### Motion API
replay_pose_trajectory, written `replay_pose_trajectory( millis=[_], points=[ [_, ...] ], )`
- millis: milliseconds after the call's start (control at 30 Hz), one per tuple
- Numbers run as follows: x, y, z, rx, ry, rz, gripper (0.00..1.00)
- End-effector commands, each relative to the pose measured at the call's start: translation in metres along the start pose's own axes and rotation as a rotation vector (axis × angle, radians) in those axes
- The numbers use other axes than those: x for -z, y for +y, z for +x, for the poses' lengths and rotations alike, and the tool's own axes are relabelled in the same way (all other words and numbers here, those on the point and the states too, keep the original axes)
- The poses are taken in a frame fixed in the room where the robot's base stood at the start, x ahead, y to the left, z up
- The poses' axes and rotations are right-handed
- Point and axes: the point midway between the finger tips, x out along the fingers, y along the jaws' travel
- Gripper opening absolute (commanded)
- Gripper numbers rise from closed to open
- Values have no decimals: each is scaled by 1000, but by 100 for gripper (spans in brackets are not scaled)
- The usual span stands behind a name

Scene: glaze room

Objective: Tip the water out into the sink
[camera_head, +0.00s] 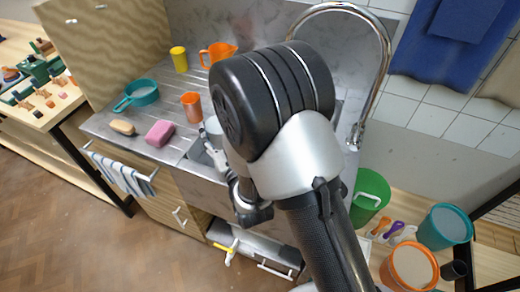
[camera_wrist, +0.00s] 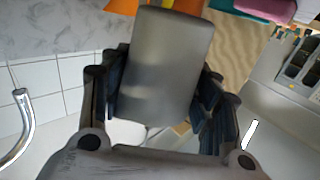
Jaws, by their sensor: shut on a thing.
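My gripper (camera_wrist: 163,100) is shut on a smooth grey cup (camera_wrist: 165,62) that fills the space between its dark fingers in the wrist view. In the head view a pale cup (camera_head: 213,127) shows beside my gripper (camera_head: 216,152), over the front part of the steel sink unit (camera_head: 205,172). My arm hides most of the basin. I cannot see into the cup or tell whether water is in it. The curved tap (camera_head: 377,62) rises behind and to the right of my arm; it also shows at the left of the wrist view (camera_wrist: 27,125).
On the drainboard (camera_head: 108,118) stand a teal pan (camera_head: 143,92), a yellow cup (camera_head: 179,59), an orange jug (camera_head: 217,53), an orange cup (camera_head: 191,105), a pink sponge (camera_head: 160,133) and a tan brush (camera_head: 123,127). Buckets, one green (camera_head: 369,195), stand at the right.

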Motion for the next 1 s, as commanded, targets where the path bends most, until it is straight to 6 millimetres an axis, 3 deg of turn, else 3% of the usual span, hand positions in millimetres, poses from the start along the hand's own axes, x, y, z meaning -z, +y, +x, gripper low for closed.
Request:
replay_pose_trajectory(
  millis=[467,1000],
  points=[
    [-3,7,0,-3,-6,65,33],
    [-13,36,3,-5,-33,390,33]
  ],
)
